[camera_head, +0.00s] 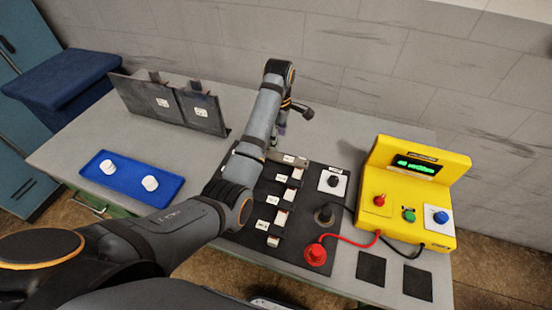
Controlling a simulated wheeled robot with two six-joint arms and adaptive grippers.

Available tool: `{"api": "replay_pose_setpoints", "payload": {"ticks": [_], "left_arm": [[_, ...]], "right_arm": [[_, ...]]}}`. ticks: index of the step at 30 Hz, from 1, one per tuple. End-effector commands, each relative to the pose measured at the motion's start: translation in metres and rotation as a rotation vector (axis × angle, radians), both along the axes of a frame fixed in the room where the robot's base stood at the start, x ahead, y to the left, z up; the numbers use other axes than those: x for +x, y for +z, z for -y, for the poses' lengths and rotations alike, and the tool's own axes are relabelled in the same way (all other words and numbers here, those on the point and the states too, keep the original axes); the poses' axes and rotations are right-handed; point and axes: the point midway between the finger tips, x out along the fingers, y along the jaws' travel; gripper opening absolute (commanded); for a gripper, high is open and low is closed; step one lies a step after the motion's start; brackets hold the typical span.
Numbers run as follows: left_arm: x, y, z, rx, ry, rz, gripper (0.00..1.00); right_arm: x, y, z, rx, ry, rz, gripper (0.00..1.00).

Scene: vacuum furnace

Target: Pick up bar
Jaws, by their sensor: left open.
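My left arm reaches in from the left over the table. Its gripper (281,130) is small in view and partly hidden by the wrist, above the far edge of the black mat (295,255). It is open, and I see nothing held in it. Several small blocks with white faces lie on the mat, among them a far one (297,173), a middle one (289,195) and a near one (280,218). I cannot tell which piece is the bar. My arm hides the mat's left part. My right gripper is out of view.
A yellow control box (414,165) with a green display and buttons stands at the right. A blue tray (122,187) holds two white pucks. A dark upright panel (140,97) stands at the back left.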

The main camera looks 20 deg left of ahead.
Motion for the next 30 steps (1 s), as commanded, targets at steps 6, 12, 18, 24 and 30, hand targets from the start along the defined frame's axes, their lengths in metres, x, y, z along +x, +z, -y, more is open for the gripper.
{"api": "replay_pose_setpoints", "payload": {"ticks": [6,12,18,24,30], "left_arm": [[0.0,-0.032,-0.001,0.001,0.0,0.0,0.57],[-0.003,-0.048,-0.003,0.001,0.001,-0.007,0.57],[-0.003,-0.08,-0.003,0.001,0.0,-0.002,0.57],[-0.003,-0.085,-0.003,0.001,0.0,0.0,0.57],[-0.003,-0.085,-0.003,0.001,0.0,0.0,0.38]], "right_arm": [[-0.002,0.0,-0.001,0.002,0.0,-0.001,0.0],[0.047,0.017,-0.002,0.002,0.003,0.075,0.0],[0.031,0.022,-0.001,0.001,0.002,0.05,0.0],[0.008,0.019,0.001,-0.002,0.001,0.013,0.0],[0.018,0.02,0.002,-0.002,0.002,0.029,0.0]]}}
